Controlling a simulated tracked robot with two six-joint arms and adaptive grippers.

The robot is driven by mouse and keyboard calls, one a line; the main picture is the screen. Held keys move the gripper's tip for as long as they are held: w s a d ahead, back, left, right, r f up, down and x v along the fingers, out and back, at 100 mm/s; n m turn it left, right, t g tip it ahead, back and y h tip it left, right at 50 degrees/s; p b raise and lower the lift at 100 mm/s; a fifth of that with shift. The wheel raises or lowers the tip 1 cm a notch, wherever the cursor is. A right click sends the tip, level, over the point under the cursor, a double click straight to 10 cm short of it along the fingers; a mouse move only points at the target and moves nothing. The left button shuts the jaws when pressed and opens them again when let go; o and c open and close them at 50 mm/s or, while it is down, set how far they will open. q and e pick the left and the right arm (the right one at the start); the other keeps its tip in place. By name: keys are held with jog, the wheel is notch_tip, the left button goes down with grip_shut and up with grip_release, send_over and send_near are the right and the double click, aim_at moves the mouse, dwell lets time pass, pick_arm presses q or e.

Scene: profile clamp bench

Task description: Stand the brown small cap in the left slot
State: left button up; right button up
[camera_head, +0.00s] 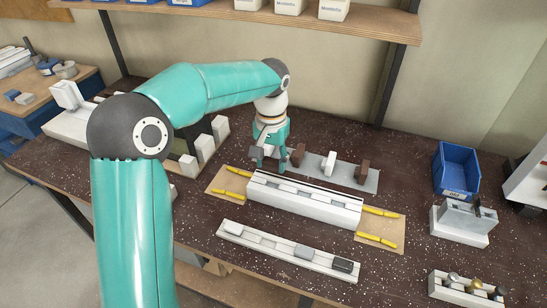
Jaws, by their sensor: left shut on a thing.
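My left gripper (270,158) hangs fingers-down just behind the left end of the long white profile block (305,203). It is shut on a small piece between its fingers, mostly hidden, so its colour and shape are unclear. Just right of it, a brown cap (298,154) stands on the grey mat (345,178), then a white cap (329,163) and another brown cap (363,172). I cannot tell which brown one is the small cap. A pale slotted rail (290,256) lies in front, with grey pieces in it. Which place is the left slot is unclear. My right gripper is not in view.
Tan boards with yellow clamps (379,239) flank the profile block. Pale upright blocks (205,148) stand at the left. A blue bin (455,170) and grey fixture (462,220) stand at the right. The dark bench between block and bin is clear.

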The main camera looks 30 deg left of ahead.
aim_at(272, 169)
pick_arm(q)
notch_tip(272, 169, down, 4)
jog(key=b, duration=0.2)
jog(key=shift+r+b, duration=0.15)
jog(key=shift+b, duration=0.25)
jog(key=shift+f+b, duration=0.5)
jog(key=shift+f, duration=0.3)
dwell(0.5)
jog(key=shift+f, duration=0.15)
dwell(0.4)
jog(key=shift+f, duration=0.5)
jog(key=o, duration=0.8)
jog(key=shift+r, duration=0.2)
